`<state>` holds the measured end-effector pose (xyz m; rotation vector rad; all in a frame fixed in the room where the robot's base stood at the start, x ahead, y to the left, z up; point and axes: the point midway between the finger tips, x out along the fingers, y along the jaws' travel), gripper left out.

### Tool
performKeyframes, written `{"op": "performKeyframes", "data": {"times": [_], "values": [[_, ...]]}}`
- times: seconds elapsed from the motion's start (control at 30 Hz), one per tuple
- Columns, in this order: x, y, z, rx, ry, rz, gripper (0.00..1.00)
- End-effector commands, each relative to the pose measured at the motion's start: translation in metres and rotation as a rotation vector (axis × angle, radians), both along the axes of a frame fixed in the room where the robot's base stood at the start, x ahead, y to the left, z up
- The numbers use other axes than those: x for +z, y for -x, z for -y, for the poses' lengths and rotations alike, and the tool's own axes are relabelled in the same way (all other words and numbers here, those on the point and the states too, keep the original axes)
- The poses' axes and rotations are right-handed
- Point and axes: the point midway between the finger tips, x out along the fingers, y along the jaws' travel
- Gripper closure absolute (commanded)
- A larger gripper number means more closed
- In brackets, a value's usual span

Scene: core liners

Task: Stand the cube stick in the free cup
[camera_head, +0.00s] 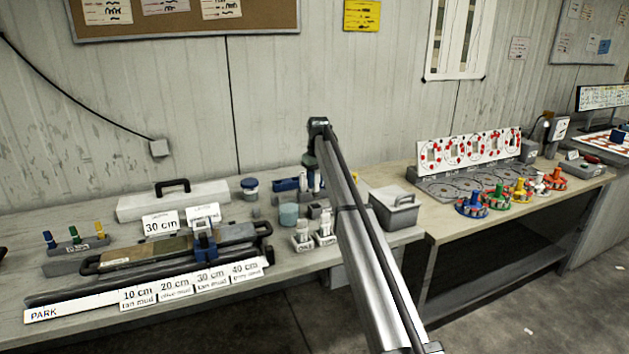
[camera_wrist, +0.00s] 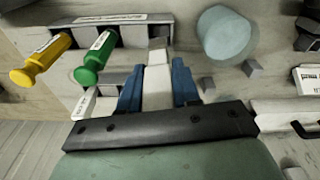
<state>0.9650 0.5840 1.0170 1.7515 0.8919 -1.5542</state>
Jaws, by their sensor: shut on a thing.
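My gripper (camera_head: 312,182) is above the back of the left table, right of the teal cylinder in the head view. In the wrist view its two blue fingers (camera_wrist: 157,92) are shut on a pale, blocky stick (camera_wrist: 157,78), which I take as the cube stick. Its far end overlaps a grey labelled holder (camera_wrist: 131,37) with dark openings. I cannot tell whether the stick is above an opening or touching the holder. A yellow-handled piece (camera_wrist: 42,60) and a green-handled piece (camera_wrist: 95,58) are at that holder. Which cup is free is not clear.
The teal cylinder (camera_head: 289,216) stands close by, with small grey cubes (camera_wrist: 252,68) around it. White-labelled blocks (camera_head: 302,241) stand in front. A white case with a black handle (camera_head: 172,201) lies behind. My arm hides part of the table.

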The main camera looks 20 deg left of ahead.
Motion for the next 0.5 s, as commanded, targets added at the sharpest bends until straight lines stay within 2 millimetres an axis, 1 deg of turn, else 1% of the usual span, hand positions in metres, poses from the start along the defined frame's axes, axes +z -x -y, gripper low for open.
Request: {"op": "performKeyframes", "data": {"times": [0.1, 0.2, 0.5], "values": [[0.0004, -0.0017, -0.0007, -0.092, -0.011, 0.0, 1.0], [0.0004, -0.002, -0.001, -0.14, -0.017, -0.002, 1.0], [-0.0048, -0.0017, -0.0008, -0.174, -0.019, -0.006, 1.0]]}}
